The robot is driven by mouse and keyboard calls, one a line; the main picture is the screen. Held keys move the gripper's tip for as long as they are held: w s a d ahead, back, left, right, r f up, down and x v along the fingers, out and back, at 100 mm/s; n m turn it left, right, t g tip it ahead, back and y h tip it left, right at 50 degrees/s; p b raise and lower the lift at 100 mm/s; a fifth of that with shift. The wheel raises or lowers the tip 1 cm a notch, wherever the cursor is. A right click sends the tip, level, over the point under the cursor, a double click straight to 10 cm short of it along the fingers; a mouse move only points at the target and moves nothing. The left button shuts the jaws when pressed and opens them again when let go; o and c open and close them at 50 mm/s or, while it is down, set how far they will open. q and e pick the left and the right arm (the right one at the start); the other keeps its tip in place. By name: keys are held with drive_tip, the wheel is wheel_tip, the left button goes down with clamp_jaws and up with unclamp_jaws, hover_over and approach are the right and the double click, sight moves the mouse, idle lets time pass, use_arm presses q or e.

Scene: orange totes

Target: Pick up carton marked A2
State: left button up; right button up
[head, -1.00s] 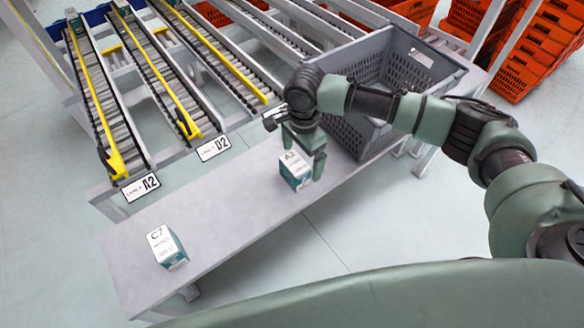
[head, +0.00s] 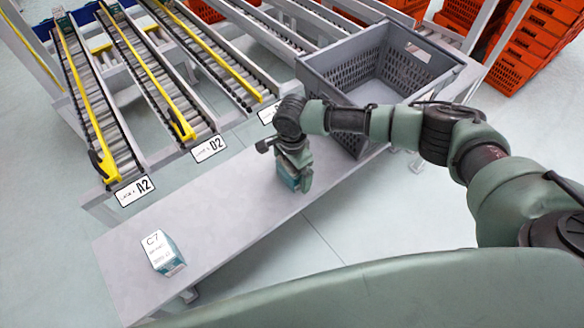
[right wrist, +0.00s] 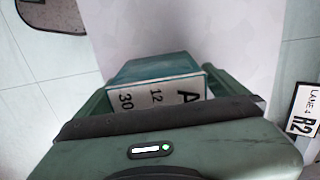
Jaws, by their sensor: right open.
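A small white-and-teal carton (head: 287,180) stands on the grey bench, mostly hidden by my right gripper (head: 297,178) in the head view. In the right wrist view the carton (right wrist: 152,70) shows its teal side and a white label with an "A" and other characters, partly covered by the gripper. My right gripper (right wrist: 165,95) is low over the carton, with its open fingers on either side of it. Whether they touch it I cannot tell. My left gripper is not in view.
A second carton marked C7 (head: 162,253) stands at the near left of the bench (head: 215,215). A grey crate (head: 345,70) sits at its far right end. Roller lanes with signs A2 (head: 134,190) and D2 (head: 209,149) lie behind. Orange totes (head: 535,45) are stacked far right.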

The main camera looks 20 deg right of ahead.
drive_tip(key=shift+f, duration=0.25)
drive_tip(key=c, duration=1.6)
drive_tip(key=shift+c, duration=0.2)
drive_tip(key=shift+r, duration=0.1)
